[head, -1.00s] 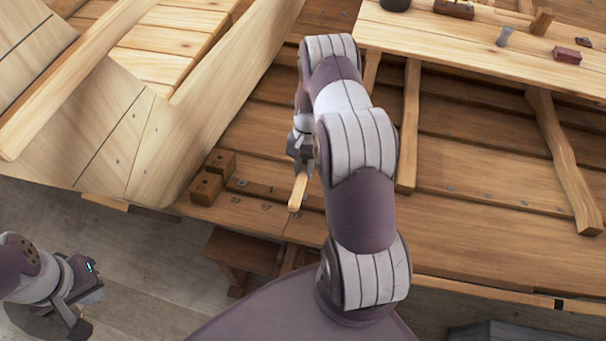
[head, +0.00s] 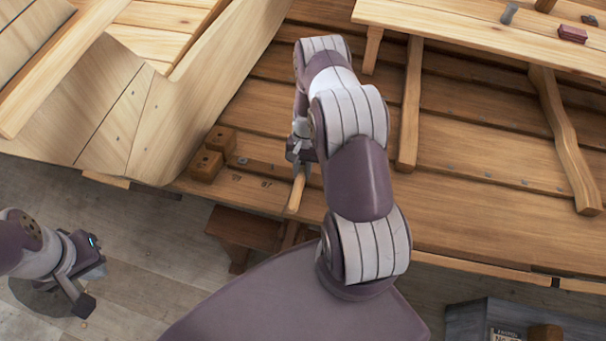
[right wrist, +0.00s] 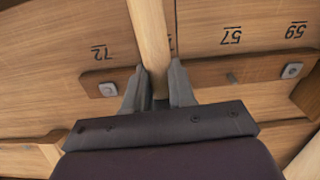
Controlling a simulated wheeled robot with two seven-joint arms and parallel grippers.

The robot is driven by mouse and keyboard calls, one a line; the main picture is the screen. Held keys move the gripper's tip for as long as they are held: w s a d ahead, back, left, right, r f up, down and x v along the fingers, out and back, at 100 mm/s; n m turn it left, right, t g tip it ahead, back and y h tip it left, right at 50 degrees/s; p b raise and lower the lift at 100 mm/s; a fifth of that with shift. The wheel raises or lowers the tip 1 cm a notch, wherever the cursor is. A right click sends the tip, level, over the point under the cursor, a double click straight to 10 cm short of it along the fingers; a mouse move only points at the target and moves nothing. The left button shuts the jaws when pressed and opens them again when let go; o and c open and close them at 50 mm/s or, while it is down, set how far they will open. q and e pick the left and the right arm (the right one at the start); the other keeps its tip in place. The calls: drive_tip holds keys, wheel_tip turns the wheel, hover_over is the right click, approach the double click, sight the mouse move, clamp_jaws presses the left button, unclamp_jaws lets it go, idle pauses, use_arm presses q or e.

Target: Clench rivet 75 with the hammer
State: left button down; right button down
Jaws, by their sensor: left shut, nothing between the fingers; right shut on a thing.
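My right gripper (head: 299,160) is shut on the pale wooden handle of the hammer (head: 296,192). In the right wrist view the handle (right wrist: 150,40) rises between the two grey fingers (right wrist: 158,88). The hammer's head cannot be made out in either view. The gripper is over the hull planking, close to its near edge. Numbers 72, 57 and 59 are marked on the planks, with square metal plates (right wrist: 108,89) on a batten below them. I cannot read a 75 or pick out rivet 75. My left gripper (head: 88,298) is shut and empty over the floor, away from the hull.
A dark box (head: 500,322) is at the lower right.

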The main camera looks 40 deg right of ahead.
drive_tip(key=v, duration=0.6)
drive_tip(key=w+v, duration=0.1)
drive_tip(key=v, duration=0.2)
drive_tip(key=shift+d+f, duration=0.15)
drive_tip(key=shift+d, duration=0.1)
drive_tip(key=shift+s+a+f, duration=0.15)
drive_tip(key=shift+s, duration=0.3)
drive_tip(key=shift+w+f+b, duration=0.2)
drive_tip(key=shift+b, duration=0.4)
drive_tip(key=shift+r+g+y+b, duration=0.15)
drive_tip(key=shift+g+y+b, duration=0.15)
drive_tip(key=shift+y, duration=0.1)
drive_tip(key=shift+w+r, duration=0.1)
